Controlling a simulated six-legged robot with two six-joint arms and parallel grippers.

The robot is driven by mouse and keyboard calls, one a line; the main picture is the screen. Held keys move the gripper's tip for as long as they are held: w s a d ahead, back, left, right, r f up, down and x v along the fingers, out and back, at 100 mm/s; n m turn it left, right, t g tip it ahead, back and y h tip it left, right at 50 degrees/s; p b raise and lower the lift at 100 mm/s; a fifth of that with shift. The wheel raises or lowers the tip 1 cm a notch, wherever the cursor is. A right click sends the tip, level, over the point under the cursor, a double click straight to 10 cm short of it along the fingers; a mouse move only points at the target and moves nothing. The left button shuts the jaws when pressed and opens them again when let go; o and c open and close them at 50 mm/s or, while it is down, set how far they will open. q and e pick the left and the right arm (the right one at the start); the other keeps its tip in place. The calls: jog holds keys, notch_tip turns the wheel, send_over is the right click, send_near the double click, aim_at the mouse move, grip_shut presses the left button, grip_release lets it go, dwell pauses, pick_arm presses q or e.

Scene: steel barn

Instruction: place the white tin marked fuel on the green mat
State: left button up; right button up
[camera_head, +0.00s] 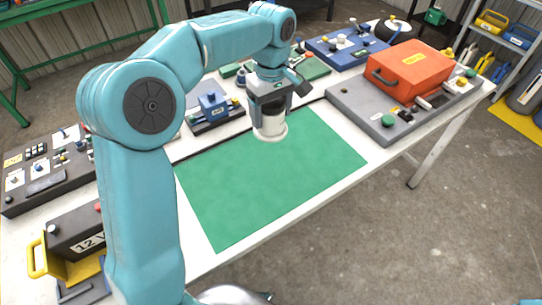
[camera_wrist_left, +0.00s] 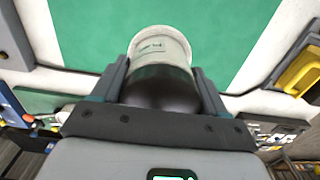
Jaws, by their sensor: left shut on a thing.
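The white tin (camera_head: 269,130) is held in my left gripper (camera_head: 268,103), over the far part of the green mat (camera_head: 270,180). I cannot tell whether its base touches the mat. In the left wrist view the tin (camera_wrist_left: 160,46) shows a pale body with a small label too blurred to read, and a dark rounded part between the fingers. The fingers of my left gripper (camera_wrist_left: 160,88) are shut on it from both sides. The mat (camera_wrist_left: 95,30) lies behind the tin there. My right gripper is not in view.
The mat is otherwise bare. An orange case (camera_head: 410,68) stands on a grey board to the right. A small blue device (camera_head: 213,106) stands on a board beyond the mat. A black and yellow battery box (camera_head: 75,235) stands at the near left.

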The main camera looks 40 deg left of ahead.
pick_arm(q)
notch_tip(320, 180, down, 15)
jog(key=shift+w+a+r, duration=0.1)
jog(key=shift+w, duration=0.05)
jog(key=shift+b, duration=0.35)
jog(key=o, duration=1.4)
jog(key=shift+c, duration=0.2)
